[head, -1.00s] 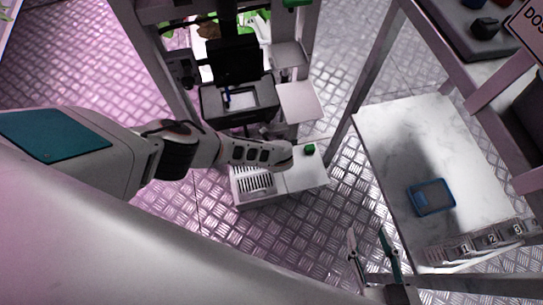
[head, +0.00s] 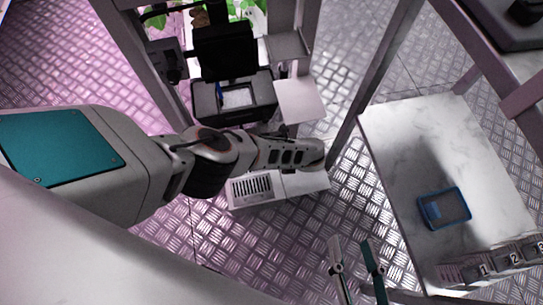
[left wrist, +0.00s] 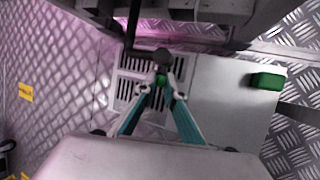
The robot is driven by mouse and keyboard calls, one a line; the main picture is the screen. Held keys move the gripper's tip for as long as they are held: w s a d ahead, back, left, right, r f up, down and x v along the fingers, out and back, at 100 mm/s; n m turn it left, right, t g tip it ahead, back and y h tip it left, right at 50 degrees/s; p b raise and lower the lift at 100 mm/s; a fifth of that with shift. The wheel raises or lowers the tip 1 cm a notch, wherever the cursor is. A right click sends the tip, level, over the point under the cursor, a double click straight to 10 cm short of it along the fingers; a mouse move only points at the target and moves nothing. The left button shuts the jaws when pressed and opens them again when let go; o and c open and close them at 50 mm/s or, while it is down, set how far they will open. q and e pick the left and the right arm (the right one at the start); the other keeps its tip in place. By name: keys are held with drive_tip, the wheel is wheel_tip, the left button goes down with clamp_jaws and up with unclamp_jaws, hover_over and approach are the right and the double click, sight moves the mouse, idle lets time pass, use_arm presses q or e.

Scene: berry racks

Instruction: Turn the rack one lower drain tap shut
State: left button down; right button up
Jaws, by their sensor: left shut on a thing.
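In the left wrist view, my left gripper (left wrist: 160,92) has its teal fingers closed in on a small green piece (left wrist: 160,79) with a dark round end (left wrist: 163,56). This looks like the drain tap handle, over the slotted white drain grate (left wrist: 127,92). Its exact angle is hard to tell. In the head view the left arm reaches in from the left, and its wrist hides the left fingers and the tap. The grate (head: 252,188) shows below the wrist. My right gripper (head: 350,243) is open and empty at the bottom of the head view.
A green block (left wrist: 267,81) sits on the white box top (left wrist: 225,110) right of the grate. The rack's black box (head: 235,97) stands above the arm. A marble-topped table (head: 400,130) with a blue tray (head: 443,208) is at right. Textured metal floor lies between.

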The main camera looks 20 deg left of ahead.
use_arm(q)
drive_tip(key=shift+d+f+g+y+b, duration=0.15)
drive_tip(key=shift+g+y+b, duration=0.15)
drive_tip(key=shift+y+b, duration=0.4)
use_arm(e)
drive_tip(key=a+m, duration=0.1)
drive_tip(key=m, duration=0.1)
drive_tip(key=s+a+m, duration=0.1)
drive_tip(key=shift+a+f, duration=0.3)
drive_tip(key=shift+f, duration=0.05)
use_arm(q)
drive_tip(key=c, duration=2.1)
unclamp_jaws()
drive_tip(key=shift+c, duration=0.2)
drive_tip(key=v, duration=0.7)
drive_tip(key=shift+r, duration=0.25)
